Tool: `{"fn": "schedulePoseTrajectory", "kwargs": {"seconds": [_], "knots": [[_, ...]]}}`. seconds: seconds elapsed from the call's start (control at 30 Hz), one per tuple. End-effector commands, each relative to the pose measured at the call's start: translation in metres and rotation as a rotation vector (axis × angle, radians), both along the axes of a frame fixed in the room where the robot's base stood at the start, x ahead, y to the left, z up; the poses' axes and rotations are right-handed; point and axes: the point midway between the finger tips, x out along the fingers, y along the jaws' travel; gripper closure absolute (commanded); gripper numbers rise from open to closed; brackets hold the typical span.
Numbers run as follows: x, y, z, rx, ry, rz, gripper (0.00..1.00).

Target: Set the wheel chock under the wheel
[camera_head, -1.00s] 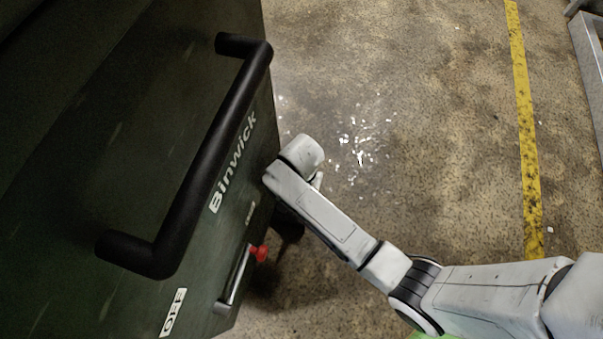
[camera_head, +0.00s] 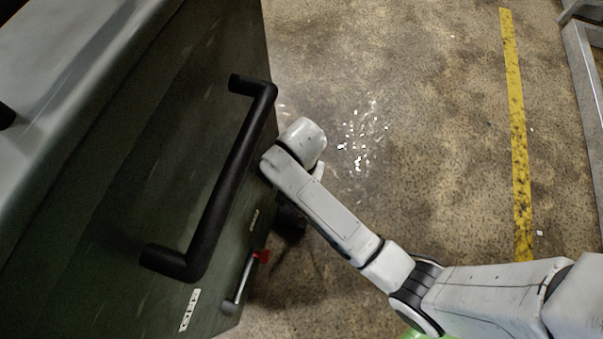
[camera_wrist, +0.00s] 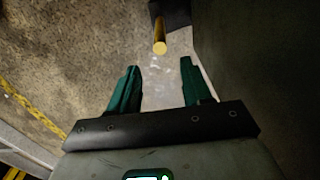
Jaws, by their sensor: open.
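My gripper (camera_wrist: 161,68) is open and empty in the wrist view, its two green fingers apart over the floor. A yellow rod (camera_wrist: 159,36) joined to a black block (camera_wrist: 176,13) lies beyond the fingertips; this looks like the wheel chock and its handle. The rod's near end is in line with the gap between the fingers and not between them. In the head view a dark shape (camera_head: 291,222), probably a wheel, shows at the bin's lower edge, partly behind my arm. My gripper and the chock cannot be made out in that view.
The dark green bin (camera_head: 120,190) fills the left, with a black bar handle (camera_head: 222,185) and a red-tipped lever (camera_head: 243,278) on its face. Open concrete floor lies to the right, with a yellow line (camera_head: 518,140) and a metal frame (camera_head: 588,90).

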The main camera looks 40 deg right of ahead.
Motion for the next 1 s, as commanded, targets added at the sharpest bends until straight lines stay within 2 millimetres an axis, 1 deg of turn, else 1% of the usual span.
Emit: {"fn": "schedulePoseTrajectory", "kwargs": {"seconds": [0.03, 0.1, 0.3, 0.37, 0.43, 0.47, 0.57, 0.6, 0.7, 0.8, 0.9, 1.0], "knots": [[0.0, 0.0, 0.006, 0.001, -0.001, 0.0, 0.51], [0.0, 0.0, 0.008, 0.001, -0.001, 0.0, 0.51], [-0.001, 0.0, 0.009, 0.0, 0.0, 0.002, 0.51], [-0.004, -0.001, 0.009, 0.002, -0.001, 0.016, 0.51], [-0.013, -0.005, 0.01, 0.006, -0.004, 0.061, 0.51], [-0.019, -0.007, 0.01, 0.009, -0.007, 0.09, 0.51], [-0.048, -0.019, 0.016, 0.016, -0.022, 0.235, 0.51], [-0.063, -0.026, 0.02, 0.016, -0.031, 0.307, 0.51], [-0.097, -0.042, 0.033, 0.005, -0.05, 0.494, 0.51], [-0.127, -0.058, 0.047, -0.016, -0.064, 0.661, 0.51], [-0.149, -0.069, 0.06, -0.038, -0.072, 0.79, 0.51], [-0.161, -0.076, 0.068, -0.052, -0.074, 0.869, 0.51]]}}
